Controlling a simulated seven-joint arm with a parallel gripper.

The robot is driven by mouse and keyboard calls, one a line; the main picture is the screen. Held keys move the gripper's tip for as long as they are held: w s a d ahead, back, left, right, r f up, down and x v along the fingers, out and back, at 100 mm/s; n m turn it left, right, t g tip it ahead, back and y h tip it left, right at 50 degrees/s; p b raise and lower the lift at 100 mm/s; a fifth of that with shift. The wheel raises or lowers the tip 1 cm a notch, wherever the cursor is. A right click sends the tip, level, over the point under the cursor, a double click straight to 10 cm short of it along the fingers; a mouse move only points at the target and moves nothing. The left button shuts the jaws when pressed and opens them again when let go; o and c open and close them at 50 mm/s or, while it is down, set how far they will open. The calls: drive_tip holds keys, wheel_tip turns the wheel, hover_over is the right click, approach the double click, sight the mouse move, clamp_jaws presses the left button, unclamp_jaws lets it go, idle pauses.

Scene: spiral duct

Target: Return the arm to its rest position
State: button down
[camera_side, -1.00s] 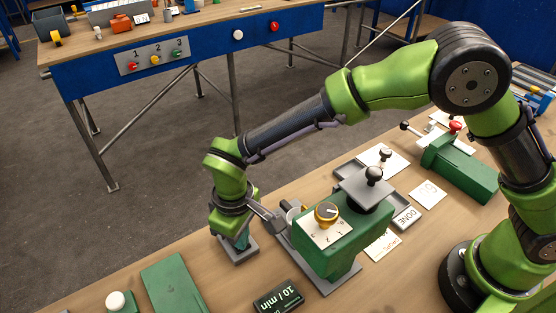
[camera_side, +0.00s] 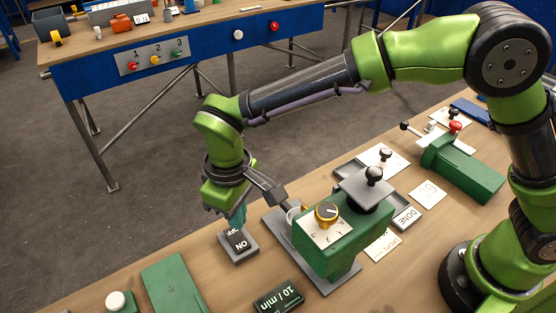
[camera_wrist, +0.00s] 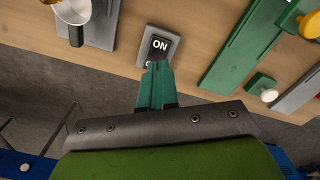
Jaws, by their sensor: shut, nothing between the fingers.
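My gripper (camera_side: 238,215) is shut and empty. In the side view its teal fingers hang just above the ON/OFF rocker switch (camera_side: 238,243) at the table's far edge. In the wrist view the shut fingers (camera_wrist: 155,72) point at the switch (camera_wrist: 157,46), whose ON half faces up in the picture and whose lower part is covered by the fingertips. I cannot tell for sure whether they touch, but the side view shows a small gap.
The green machine (camera_side: 340,240) with a yellow-ringed dial (camera_side: 327,213) stands right of the gripper. A "10 / min" display (camera_side: 279,297), a green plate (camera_side: 174,284) and a white knob (camera_side: 116,300) lie in front. A green clamp block (camera_side: 462,172) stands at right.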

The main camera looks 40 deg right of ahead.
drive_tip(key=shift+s+f, duration=0.1)
drive_tip(key=shift+f, duration=0.1)
drive_tip(key=shift+s+d+f, duration=0.3)
drive_tip(key=shift+s+d, duration=0.05)
drive_tip(key=shift+s, duration=0.1)
drive_tip(key=s+d+r+m+t, duration=0.2)
drive_tip(key=d+r, duration=0.3)
drive_tip(key=d, duration=0.5)
drive_tip(key=s+d+r+m+t+y, duration=0.1)
drive_tip(key=s+d+r+m, duration=0.3)
drive_tip(key=d, duration=0.5)
drive_tip(key=s+d+r+m+t+y, duration=0.1)
drive_tip(key=s+d+r+m+t, duration=0.3)
drive_tip(key=d, duration=0.6)
wheel_tip(320, 180, up, 2)
drive_tip(key=shift+d+r, duration=0.25)
drive_tip(key=shift+d, duration=0.05)
